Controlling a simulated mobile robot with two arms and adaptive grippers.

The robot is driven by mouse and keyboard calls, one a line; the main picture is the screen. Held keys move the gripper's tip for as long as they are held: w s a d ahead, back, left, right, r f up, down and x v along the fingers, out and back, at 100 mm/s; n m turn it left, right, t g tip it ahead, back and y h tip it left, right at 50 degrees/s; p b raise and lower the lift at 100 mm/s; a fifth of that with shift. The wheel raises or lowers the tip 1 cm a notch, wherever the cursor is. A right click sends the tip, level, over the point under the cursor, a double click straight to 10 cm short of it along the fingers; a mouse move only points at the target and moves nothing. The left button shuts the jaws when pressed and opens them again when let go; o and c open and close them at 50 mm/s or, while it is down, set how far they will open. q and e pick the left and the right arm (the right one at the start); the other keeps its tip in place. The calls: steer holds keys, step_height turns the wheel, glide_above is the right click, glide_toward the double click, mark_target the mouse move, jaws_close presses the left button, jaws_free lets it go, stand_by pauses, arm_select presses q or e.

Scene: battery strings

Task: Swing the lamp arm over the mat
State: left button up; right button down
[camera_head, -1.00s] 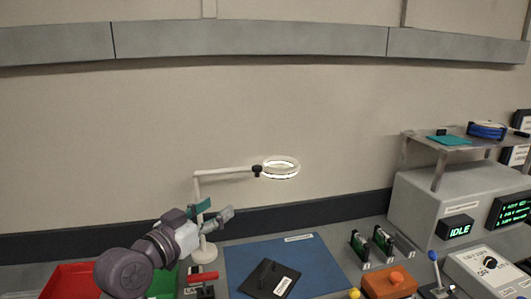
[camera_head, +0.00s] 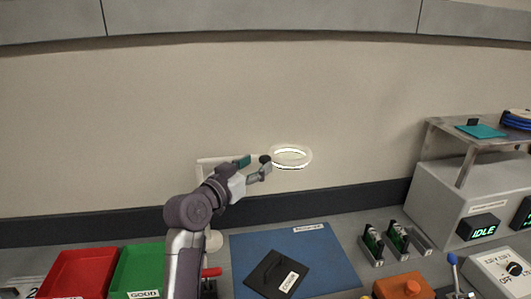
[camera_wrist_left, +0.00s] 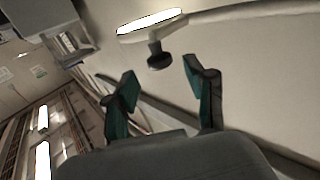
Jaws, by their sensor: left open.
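The lamp has a lit white ring head (camera_head: 291,157), a dark knob (camera_head: 265,159) beside it, and a pale arm (camera_head: 214,161) partly hidden behind my left arm. The blue mat (camera_head: 335,262) lies on the bench, in front of and below the ring. My left gripper (camera_head: 256,167) is open and empty, raised close to the knob. In the left wrist view, the knob (camera_wrist_left: 158,58) shows between and just beyond the two spread fingertips (camera_wrist_left: 161,77). Whether a finger touches it I cannot tell. My right gripper is not in view.
A black plate (camera_head: 268,272) with a label lies on the mat. A red tray (camera_head: 80,275) and a green tray (camera_head: 140,265) stand at left. Green boards in holders (camera_head: 374,243), an orange box (camera_head: 402,287) and a grey unit with a shelf (camera_head: 437,205) stand at right.

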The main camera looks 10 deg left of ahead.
mark_target(262, 160)
arm_select(q)
steer(key=shift+p+x, duration=0.45)
steer(key=shift+x, duration=1.95)
jaws_close()
